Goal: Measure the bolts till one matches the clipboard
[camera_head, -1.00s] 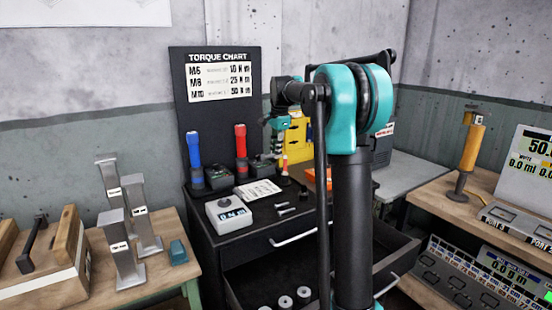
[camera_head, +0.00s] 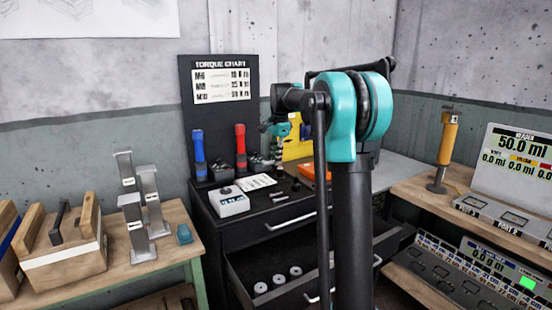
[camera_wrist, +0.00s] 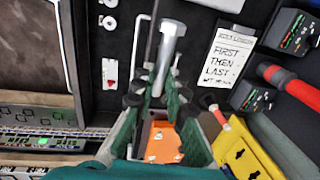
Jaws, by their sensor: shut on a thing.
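In the wrist view, the green fingers of my gripper (camera_wrist: 155,102) are shut on a silver bolt (camera_wrist: 170,48), whose head and shank stick out beyond the fingertips over the black cabinet top. In the head view my gripper (camera_head: 280,143) is small and partly hidden behind my arm. A written sheet, perhaps the clipboard (camera_head: 257,182), lies on the cabinet; the wrist view shows its words "FIRST THEN LAST" (camera_wrist: 230,55). A grey measuring box (camera_head: 229,201) with a small display sits in front; its reading is unclear. Small bolts (camera_head: 279,197) lie beside it.
The black cabinet (camera_head: 222,232) has an open drawer holding several washers (camera_head: 278,280). A torque chart (camera_head: 222,85) stands behind blue and red tools. An orange tray (camera_wrist: 165,140) and yellow box (camera_wrist: 245,150) are near my gripper. Side tables (camera_head: 165,240) flank the cabinet.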

